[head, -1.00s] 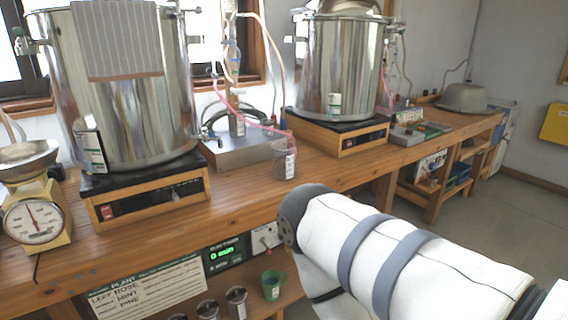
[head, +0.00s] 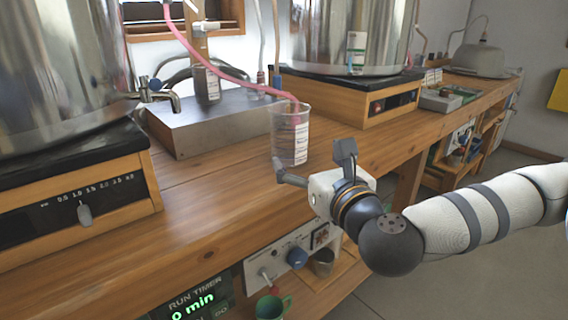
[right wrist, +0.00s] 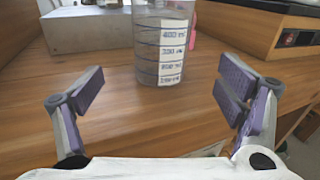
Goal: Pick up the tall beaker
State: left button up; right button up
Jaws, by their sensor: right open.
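The tall beaker (head: 290,138) is clear, with white graduation labels, and stands upright on the wooden bench. A pink tube reaches its rim in the head view. It also shows in the right wrist view (right wrist: 160,45), upright beyond the fingers and between them. My right gripper (head: 312,163) is open and empty at the bench's front edge, just in front of the beaker. In the right wrist view its purple-padded fingers (right wrist: 162,88) are spread wide, with bare wood between them. My left gripper is not in view.
A grey metal box (head: 205,122) stands behind the beaker. Wooden heater bases (head: 345,100) bearing large steel pots stand on both sides. A panel with a blue knob (head: 297,257) and a green mug (head: 270,307) are below the bench. Bare wood lies left of the beaker.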

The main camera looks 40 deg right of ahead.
aim_at(300, 137)
jog(key=shift+w+d+r+m+b, duration=0.2)
jog(key=shift+w+d+m+b, duration=0.1)
jog(key=shift+w+d, duration=0.3)
jog(key=b+x, duration=0.1)
jog(key=b, duration=0.3)
jog(key=shift+w+d+f, duration=0.15)
jog(key=shift+w+f, duration=0.05)
jog(key=shift+w, duration=0.05)
jog(key=shift+w+d+r+p, duration=0.25)
jog(key=shift+w+r+p, duration=0.15)
jog(key=shift+w, duration=0.35)
jog(key=x, duration=0.8)
jog(key=shift+w+a+b, duration=0.1)
jog(key=shift+a+b, duration=0.2)
jog(key=shift+a, duration=0.05)
jog(key=shift+r, duration=0.1)
jog(key=c, duration=1.3)
